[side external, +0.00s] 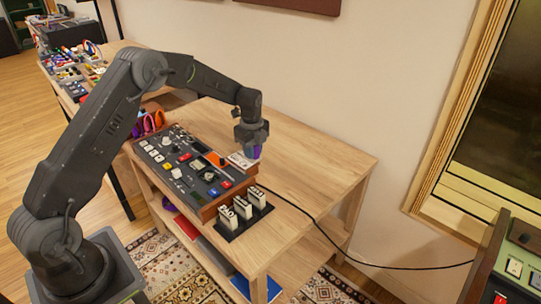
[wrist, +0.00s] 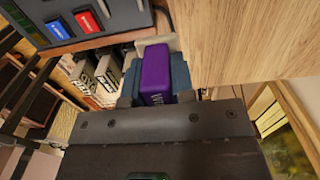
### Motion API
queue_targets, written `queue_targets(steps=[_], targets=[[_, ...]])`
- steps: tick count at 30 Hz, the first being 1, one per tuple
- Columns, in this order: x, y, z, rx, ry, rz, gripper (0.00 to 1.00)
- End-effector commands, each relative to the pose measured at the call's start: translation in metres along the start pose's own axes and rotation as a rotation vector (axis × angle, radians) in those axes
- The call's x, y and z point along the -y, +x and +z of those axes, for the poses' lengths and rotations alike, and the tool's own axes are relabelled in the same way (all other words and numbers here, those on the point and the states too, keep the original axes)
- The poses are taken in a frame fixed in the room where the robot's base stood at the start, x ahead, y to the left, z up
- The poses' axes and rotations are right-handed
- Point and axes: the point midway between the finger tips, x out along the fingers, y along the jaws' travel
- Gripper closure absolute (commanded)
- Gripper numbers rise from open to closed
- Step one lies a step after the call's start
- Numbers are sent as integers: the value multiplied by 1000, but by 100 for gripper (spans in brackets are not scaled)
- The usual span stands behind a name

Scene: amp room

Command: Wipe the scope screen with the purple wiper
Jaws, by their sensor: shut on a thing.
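My gripper (side external: 251,146) is shut on the purple wiper (side external: 253,153), low over the right end of the control panel. In the wrist view the wiper (wrist: 155,76) sits between the two jaws, its long face toward the camera. A pale block (side external: 241,161) lies just beneath the wiper; whether they touch I cannot tell. The wiper's lower end is hidden in the side view.
A black rack with several labelled pale blocks (side external: 241,208) stands at the panel's front right. A black cable (side external: 306,217) runs over the table's right side. The wooden table (side external: 315,160) is clear right of and behind the gripper.

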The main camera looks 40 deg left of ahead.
Motion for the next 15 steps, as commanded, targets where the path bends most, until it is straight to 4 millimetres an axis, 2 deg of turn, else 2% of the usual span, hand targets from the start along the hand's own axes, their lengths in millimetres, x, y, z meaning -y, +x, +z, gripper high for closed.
queue_targets(steps=[1,6,10,15], targets=[[-12,-4,20,0,-9,-1,96],[-50,-11,67,0,-6,-1,96],[-72,-13,88,0,-3,-1,96],[-84,-13,97,0,1,0,96]])
